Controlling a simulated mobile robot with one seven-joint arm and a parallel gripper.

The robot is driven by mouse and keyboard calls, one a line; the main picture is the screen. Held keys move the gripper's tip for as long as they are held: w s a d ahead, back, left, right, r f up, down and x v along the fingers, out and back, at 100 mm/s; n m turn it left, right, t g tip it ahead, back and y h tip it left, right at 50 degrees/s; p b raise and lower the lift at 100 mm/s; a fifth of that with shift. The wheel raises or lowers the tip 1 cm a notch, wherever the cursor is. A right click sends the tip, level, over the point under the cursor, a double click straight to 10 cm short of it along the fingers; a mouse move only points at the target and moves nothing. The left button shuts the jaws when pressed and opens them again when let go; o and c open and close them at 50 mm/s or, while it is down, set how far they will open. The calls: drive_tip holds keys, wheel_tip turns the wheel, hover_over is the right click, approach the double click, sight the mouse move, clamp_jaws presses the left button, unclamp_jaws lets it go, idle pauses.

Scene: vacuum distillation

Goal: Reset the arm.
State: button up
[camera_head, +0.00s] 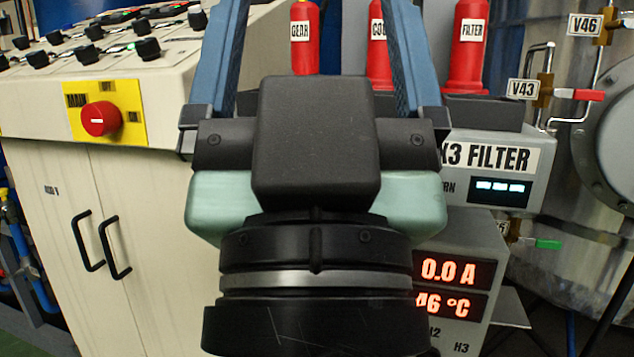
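My gripper (316,40) fills the middle of the view, seen from behind, with its black body and pale green band toward me. Its two blue fingers point up and stand wide apart. Their tips run out of the top of the picture. Nothing shows held between them; red bottle-shaped parts appear behind the gap. I cannot tell the distance from the fingers to those parts.
A control cabinet (160,230) with black knobs and a red switch (100,119) stands left. Red parts, one labelled FILTER (470,45), stand behind. An H3 FILTER box (487,160), a display reading 0.0 A (448,271) and valve V43 (544,92) are right.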

wheel_tip(320, 180, up, 35)
drive_tip(key=p, duration=3.3)
drive_tip(key=shift+f, duration=0.15)
